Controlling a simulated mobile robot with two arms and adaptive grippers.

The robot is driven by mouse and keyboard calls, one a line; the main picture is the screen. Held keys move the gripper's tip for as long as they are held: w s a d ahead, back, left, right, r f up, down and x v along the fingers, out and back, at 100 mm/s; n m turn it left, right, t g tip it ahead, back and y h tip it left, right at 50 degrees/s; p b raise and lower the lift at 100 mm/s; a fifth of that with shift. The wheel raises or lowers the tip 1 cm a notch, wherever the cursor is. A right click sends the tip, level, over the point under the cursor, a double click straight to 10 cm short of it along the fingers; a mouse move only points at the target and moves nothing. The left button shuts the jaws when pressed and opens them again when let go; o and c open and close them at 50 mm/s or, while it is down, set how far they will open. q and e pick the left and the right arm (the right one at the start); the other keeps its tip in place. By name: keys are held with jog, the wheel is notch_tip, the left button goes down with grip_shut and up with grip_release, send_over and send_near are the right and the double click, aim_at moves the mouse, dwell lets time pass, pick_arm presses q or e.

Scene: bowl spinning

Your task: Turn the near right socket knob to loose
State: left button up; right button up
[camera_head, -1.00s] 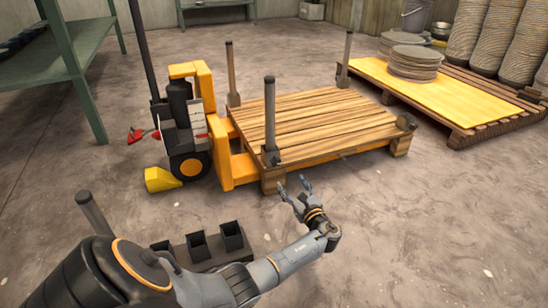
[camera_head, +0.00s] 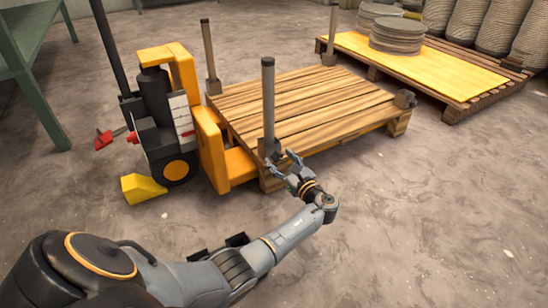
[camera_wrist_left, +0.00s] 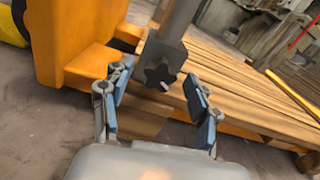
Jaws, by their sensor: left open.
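My left gripper (camera_head: 281,164) is open and empty at the pallet's front corner beside the pallet jack, in front of a dark socket (camera_head: 270,147) that holds an upright grey post (camera_head: 268,100). In the left wrist view, a dark star-shaped knob (camera_wrist_left: 159,76) sits on the face of this socket (camera_wrist_left: 162,54). The knob lies between and beyond the open blue-padded fingers (camera_wrist_left: 155,88), apparently untouched. Another socket (camera_head: 404,98), with no post, sits at the pallet's right corner; its knob cannot be made out. My right gripper is not in view.
The wooden pallet (camera_head: 320,108) rests by the orange pallet jack (camera_head: 212,150), with posts at its far-left (camera_head: 208,55) and far-right (camera_head: 333,35) corners. A second pallet (camera_head: 440,75) carries stacked discs (camera_head: 398,36). The floor at the front right is clear.

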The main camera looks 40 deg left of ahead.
pick_arm(q)
jog(key=c, duration=1.2)
jog(key=shift+o, duration=0.2)
